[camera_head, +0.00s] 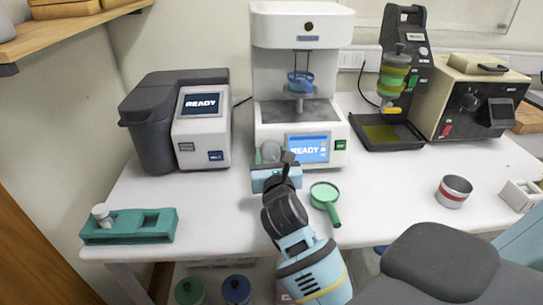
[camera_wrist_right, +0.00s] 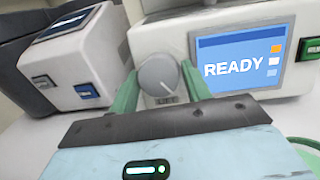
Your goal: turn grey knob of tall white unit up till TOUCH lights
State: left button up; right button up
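The tall white unit (camera_head: 299,30) stands at the back middle of the table, its blue screen (camera_wrist_right: 238,59) reading READY. Its grey round knob (camera_wrist_right: 158,73) is left of the screen, with a small white mark low on its face. My right gripper (camera_wrist_right: 160,80) is in front of the unit, with one green finger on each side of the knob. Its fingers are parted and look close to the knob's edges, with a narrow gap; firm contact is not visible. In the head view the gripper partly hides the knob. My left gripper is not in view.
A dark grey and white device (camera_head: 201,127), also reading READY, stands left of the unit. A black stand (camera_head: 391,134) and a beige device (camera_head: 475,97) stand right. A green magnifier (camera_head: 325,194), metal cup (camera_head: 454,191) and green rack (camera_head: 124,236) lie nearer the front.

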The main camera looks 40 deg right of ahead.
jog(key=c, duration=0.6)
jog(key=shift+a+f+m, duration=0.1)
jog(key=shift+m, duration=1.1)
jog(key=shift+m+g+h+b, duration=0.4)
jog(key=shift+m+h, duration=0.1)
jog(key=shift+m, duration=0.3)
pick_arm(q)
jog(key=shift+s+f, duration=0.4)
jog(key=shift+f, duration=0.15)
pick_arm(e)
jog(key=o, duration=0.7)
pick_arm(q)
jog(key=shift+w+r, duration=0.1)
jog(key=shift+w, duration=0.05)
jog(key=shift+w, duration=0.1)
